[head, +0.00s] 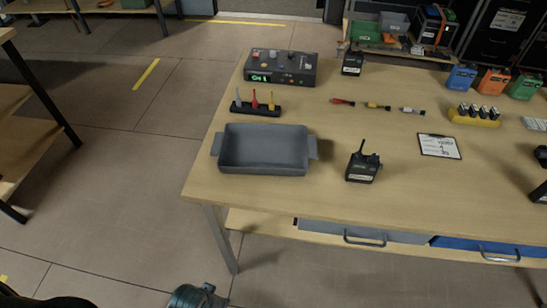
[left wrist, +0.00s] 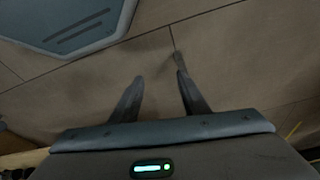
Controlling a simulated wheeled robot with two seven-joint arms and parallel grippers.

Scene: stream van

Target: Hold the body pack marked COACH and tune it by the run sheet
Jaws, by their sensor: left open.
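A black body pack (head: 362,165) with a short antenna stands on the table in the head view, right of the grey tray. Another black pack (head: 353,64) stands at the back beside the control box. Their labels are too small to read, so I cannot tell which is COACH. A clipboard with a written sheet (head: 439,146), perhaps the run sheet, lies to the right; its text is unreadable. My left gripper (left wrist: 159,76) is open and empty above bare floor in the left wrist view, away from the packs. My right gripper is in neither view.
A grey tray (head: 263,168) sits near the table's front left. A control box (head: 280,68) with a green display stands behind it. Coloured pegs (head: 255,107) and small connectors (head: 376,105) lie nearby. More black devices (head: 541,155) are cut by the right edge. Drawers (head: 364,234) sit below.

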